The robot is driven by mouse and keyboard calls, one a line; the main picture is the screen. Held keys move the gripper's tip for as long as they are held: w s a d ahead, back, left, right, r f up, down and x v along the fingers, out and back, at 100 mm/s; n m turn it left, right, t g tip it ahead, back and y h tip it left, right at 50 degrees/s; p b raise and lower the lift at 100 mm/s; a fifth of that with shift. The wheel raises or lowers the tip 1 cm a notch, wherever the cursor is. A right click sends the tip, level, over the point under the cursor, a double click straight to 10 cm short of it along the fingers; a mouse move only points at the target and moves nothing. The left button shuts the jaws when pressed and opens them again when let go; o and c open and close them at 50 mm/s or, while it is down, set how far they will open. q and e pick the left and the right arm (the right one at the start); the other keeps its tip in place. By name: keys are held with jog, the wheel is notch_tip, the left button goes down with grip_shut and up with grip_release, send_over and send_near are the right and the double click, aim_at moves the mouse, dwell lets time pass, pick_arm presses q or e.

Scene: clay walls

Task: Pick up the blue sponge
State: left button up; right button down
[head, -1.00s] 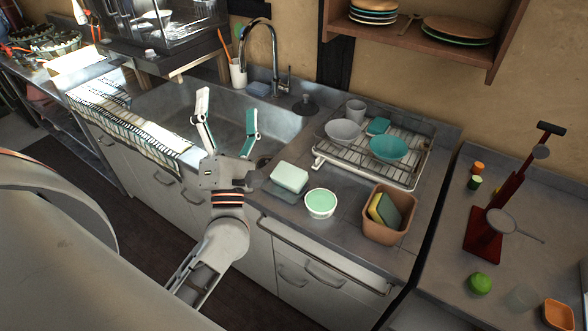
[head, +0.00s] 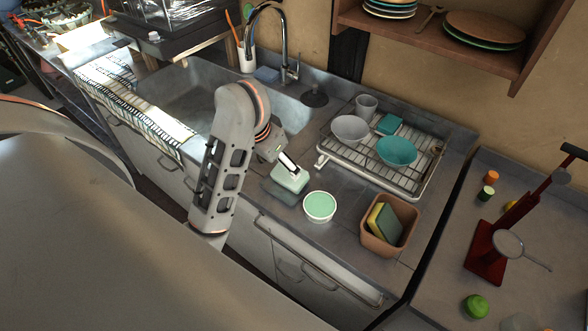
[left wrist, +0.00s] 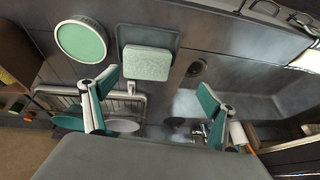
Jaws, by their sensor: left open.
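A small blue block (head: 267,74), which looks like the blue sponge, lies on the ledge behind the sink beside the tap. A pale green block (head: 291,180) lies on a dark tray on the counter right of the sink. My left gripper (head: 289,164) is just above this pale block, partly hidden by my arm. In the left wrist view its two fingers (left wrist: 157,82) are spread wide and empty, with the pale block (left wrist: 146,62) beyond and between them. A teal block (head: 389,124) lies in the dish rack. My right gripper is not in view.
A brown container (head: 378,246) holds yellow and green sponges. The dish rack (head: 410,184) with bowls stands behind. The tap (head: 285,45) rises beside the blue block. The sink basin (head: 190,95) looks empty.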

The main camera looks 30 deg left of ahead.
aim_at(288, 174)
pick_arm(q)
jog(key=shift+w+d+r+h, duration=0.1)
jog(key=shift+d+r+h, duration=0.1)
jog(key=shift+d, duration=0.25)
jog(key=shift+w+d+r+h, duration=0.1)
jog(key=shift+d+h, duration=0.1)
jog(key=shift+d, duration=0.2)
jog(key=shift+w+d+f+n, duration=0.1)
jog(key=shift+d+f+n, duration=0.05)
jog(key=shift+d+n, duration=0.15)
jog(key=shift+f+b, duration=0.35)
jog(key=shift+b, duration=0.15)
jog(key=shift+w+f+b, duration=0.2)
jog(key=shift+f+b, duration=0.15)
jog(key=shift+f, duration=0.05)
jog(key=shift+w+f+b, duration=0.2)
jog(key=shift+f+b, duration=0.25)
jog(key=shift+f, duration=0.15)
jog(key=b+x, duration=0.2)
jog(key=x, duration=0.2)
jog(key=shift+a+f, duration=0.15)
jog(key=shift+w+f, duration=0.15)
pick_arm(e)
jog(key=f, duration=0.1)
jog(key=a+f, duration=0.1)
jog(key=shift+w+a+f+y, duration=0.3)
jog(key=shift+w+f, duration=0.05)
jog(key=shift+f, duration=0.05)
